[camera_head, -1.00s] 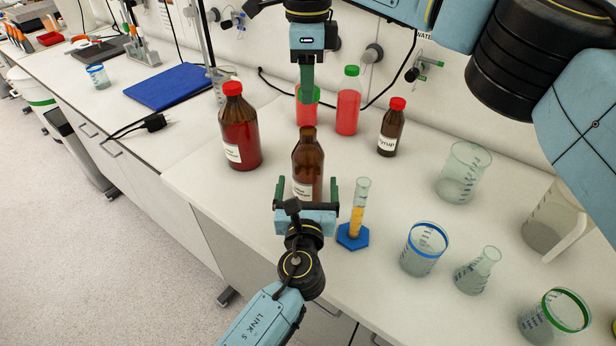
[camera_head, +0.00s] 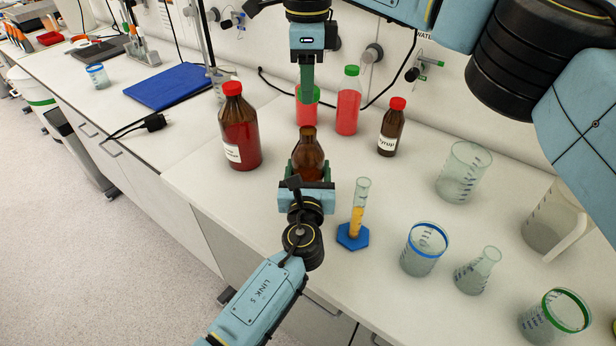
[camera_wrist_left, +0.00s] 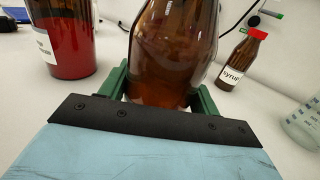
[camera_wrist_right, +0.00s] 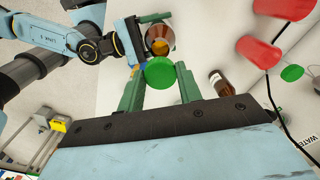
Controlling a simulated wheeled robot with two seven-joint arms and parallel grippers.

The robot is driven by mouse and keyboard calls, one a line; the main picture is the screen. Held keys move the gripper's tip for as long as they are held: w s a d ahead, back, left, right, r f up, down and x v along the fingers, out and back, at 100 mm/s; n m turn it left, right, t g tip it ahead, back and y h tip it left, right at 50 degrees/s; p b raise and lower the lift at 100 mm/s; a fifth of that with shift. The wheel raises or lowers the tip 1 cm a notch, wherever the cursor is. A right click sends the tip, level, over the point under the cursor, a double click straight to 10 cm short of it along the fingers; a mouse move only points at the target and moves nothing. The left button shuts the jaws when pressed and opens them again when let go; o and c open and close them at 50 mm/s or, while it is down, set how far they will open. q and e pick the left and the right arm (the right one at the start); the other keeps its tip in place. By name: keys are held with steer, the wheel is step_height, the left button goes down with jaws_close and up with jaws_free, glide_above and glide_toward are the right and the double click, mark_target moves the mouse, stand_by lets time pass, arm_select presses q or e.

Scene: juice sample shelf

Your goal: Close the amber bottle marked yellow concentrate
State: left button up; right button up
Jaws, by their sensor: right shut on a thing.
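The amber bottle (camera_head: 309,163) stands upright on the bench, its neck open and uncapped. Its label is hidden behind my left gripper (camera_head: 306,182). That gripper is open, with a finger on each side of the bottle; the bottle's brown body fills the space ahead of it in the left wrist view (camera_wrist_left: 172,55). Whether the fingers touch the glass is unclear. My right gripper (camera_head: 307,85) points down, above and behind the bottle. In the right wrist view it is shut on a green cap (camera_wrist_right: 160,73), and the bottle's open mouth (camera_wrist_right: 159,46) shows beyond.
A large red-capped bottle (camera_head: 238,130) stands left. Red-liquid bottles (camera_head: 347,110) stand behind and the syrup bottle (camera_head: 390,130) right. A cylinder on a blue foot (camera_head: 352,237) is close to my left gripper. Several glass vessels, including a blue-rimmed beaker (camera_head: 424,250), fill the right side.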

arm_select(q)
steer(key=c, duration=0.7)
arm_select(e)
glide_above(307, 130)
steer(key=shift+f, duration=2.5)
steer(key=shift+s+f, duration=0.1)
steer(key=shift+f, duration=0.8)
steer(key=shift+f, duration=0.55)
